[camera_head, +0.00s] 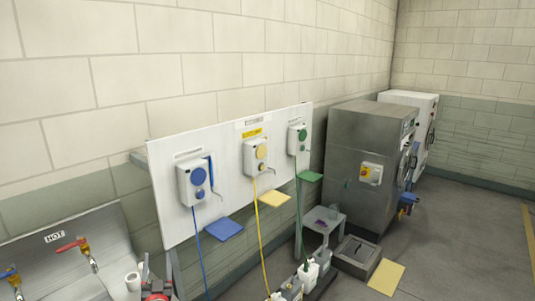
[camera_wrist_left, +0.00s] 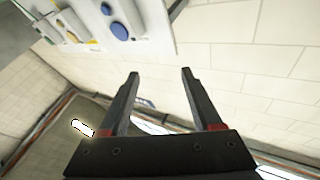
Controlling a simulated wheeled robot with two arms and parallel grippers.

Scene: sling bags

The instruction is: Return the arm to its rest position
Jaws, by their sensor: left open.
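My left gripper (camera_wrist_left: 160,75) shows in the left wrist view with its two dark fingers spread wide apart. Nothing is between the fingers, and a bare block wall lies behind them. In the head view, a small red and dark part at the bottom left edge is cut off, and I cannot tell whether it belongs to my arm. My right gripper is in neither view.
A white wall panel (camera_head: 222,140) carries blue, yellow and green dispensers; it also shows in the left wrist view (camera_wrist_left: 150,25). A steel sink (camera_head: 60,265) stands left. A grey machine (camera_head: 345,140), small table (camera_head: 325,218) and bottles (camera_head: 308,272) stand right. Floor at far right is clear.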

